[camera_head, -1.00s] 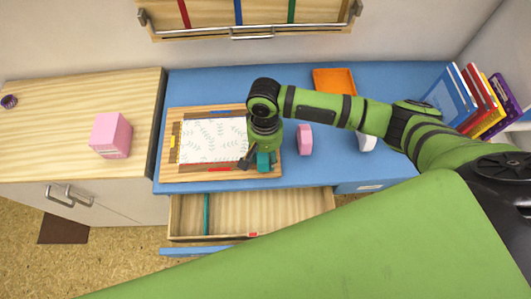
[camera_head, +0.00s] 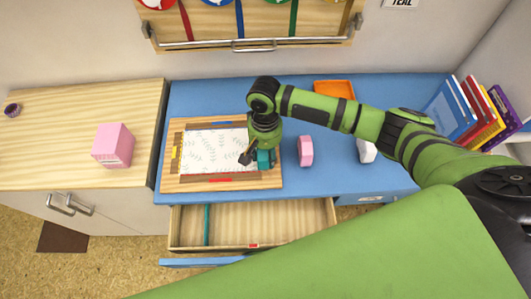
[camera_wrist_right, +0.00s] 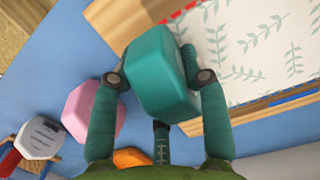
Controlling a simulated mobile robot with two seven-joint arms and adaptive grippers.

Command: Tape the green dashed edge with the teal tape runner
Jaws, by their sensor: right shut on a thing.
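My right gripper (camera_head: 255,157) is shut on the teal tape runner (camera_head: 265,160), over the right edge of the patterned paper (camera_head: 212,150). The right wrist view shows the blocky teal runner (camera_wrist_right: 158,70) between both fingers, beside the paper (camera_wrist_right: 258,45). The paper lies on a wooden board (camera_head: 250,184) with coloured marks along its sides: yellow left, red front, blue back. I cannot make out the green dashed edge; the gripper and runner cover much of the right side. Contact between runner and paper is unclear. My left gripper is out of view.
A pink runner-like block (camera_head: 305,151) and a white one (camera_head: 366,150) stand right of the board on the blue desk (camera_head: 335,180). An orange tray (camera_head: 334,90) is behind. An open drawer (camera_head: 270,225) juts out in front. Books (camera_head: 470,110) stand far right.

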